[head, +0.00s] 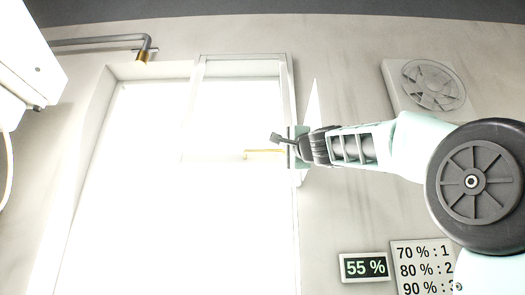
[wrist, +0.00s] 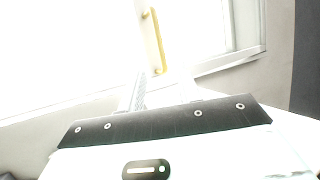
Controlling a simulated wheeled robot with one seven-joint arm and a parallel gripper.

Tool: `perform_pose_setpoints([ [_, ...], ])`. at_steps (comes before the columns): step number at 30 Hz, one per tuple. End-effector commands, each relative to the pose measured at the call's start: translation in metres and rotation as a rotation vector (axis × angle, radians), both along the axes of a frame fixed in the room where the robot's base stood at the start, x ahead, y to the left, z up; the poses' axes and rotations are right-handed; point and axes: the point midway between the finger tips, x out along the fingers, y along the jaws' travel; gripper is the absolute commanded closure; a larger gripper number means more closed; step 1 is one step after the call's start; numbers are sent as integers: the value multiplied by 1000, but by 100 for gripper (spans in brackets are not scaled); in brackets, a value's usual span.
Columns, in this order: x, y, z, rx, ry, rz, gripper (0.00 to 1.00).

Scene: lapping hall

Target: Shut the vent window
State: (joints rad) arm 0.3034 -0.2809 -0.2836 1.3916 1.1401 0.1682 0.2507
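The vent window (head: 200,64) is a pale-framed sash in the upper right of a large, glaring window in the head view. A thin white wedge (head: 313,105) juts out at its right side, perhaps the sash standing ajar; glare hides how far. A yellow bar handle (head: 265,152) lies across the pane, and shows upright in the wrist view (wrist: 154,42). My gripper (head: 284,144) is at the window's right edge, close to the handle's right end. In the wrist view one dark finger (wrist: 138,92) stands left of the handle; the other is washed out. The fingers look apart, with nothing visible between them.
A round vent fan (head: 433,84) is on the wall at right. Below are a "55 %" display (head: 364,267) and a chart of percentages (head: 422,268). A grey pipe (head: 100,41) and white box (head: 25,60) are at upper left.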

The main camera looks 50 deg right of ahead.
Motion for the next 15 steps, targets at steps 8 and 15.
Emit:
perform_pose_setpoints([
  [8,43,-18,19,-1,5,1,66],
  [15,85,-38,39,-2,7,0,66],
])
